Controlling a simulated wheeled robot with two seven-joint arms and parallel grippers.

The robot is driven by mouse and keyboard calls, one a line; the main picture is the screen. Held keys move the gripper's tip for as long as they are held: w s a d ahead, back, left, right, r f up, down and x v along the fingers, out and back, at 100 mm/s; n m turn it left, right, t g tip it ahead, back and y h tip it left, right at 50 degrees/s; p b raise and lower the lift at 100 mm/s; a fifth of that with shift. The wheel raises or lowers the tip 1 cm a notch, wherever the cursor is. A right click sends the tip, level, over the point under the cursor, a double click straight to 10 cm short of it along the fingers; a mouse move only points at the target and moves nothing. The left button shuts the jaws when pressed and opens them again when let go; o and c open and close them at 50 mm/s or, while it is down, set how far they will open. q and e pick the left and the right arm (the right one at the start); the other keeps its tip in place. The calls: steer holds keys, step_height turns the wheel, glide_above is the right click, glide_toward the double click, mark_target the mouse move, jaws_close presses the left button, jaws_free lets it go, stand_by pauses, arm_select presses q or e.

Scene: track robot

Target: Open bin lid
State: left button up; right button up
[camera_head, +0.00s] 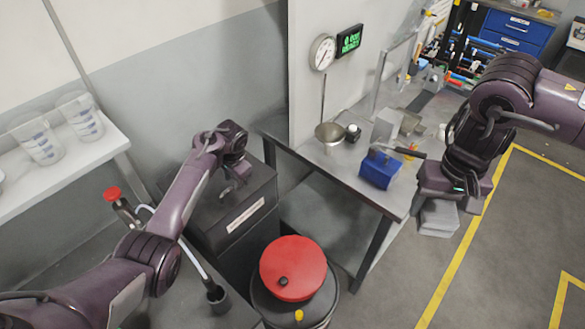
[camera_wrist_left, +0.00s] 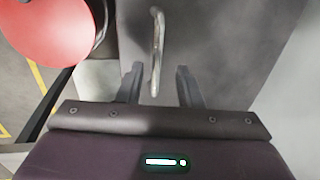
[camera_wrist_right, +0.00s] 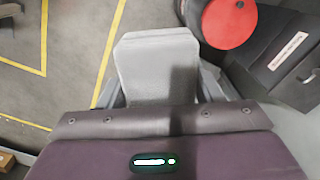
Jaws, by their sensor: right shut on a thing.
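A dark grey bin (camera_head: 235,220) with a white label on its front stands left of centre in the head view. Its lid carries a metal bar handle (camera_head: 226,190), which also shows in the left wrist view (camera_wrist_left: 157,45). My left gripper (camera_head: 234,172) is over the lid; in the left wrist view its fingers (camera_wrist_left: 162,78) are open, with the handle's near end between them. Whether a finger touches the handle I cannot tell. The lid looks closed. My right gripper (camera_head: 446,198) is shut on a light grey block (camera_wrist_right: 157,65), away from the bin at the right.
A drum with a red lid (camera_head: 293,268) stands close to the bin's right front. A workbench (camera_head: 345,185) with a blue box (camera_head: 380,169) and a scale is behind it. A shelf with clear beakers (camera_head: 80,116) is at left. Yellow-lined floor at right is open.

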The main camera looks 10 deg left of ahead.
arm_select(q)
steer(key=shift+f, duration=0.4)
steer(key=shift+s+f, duration=0.1)
steer(key=shift+s, duration=0.05)
steer(key=shift+s, duration=0.1)
jaws_close()
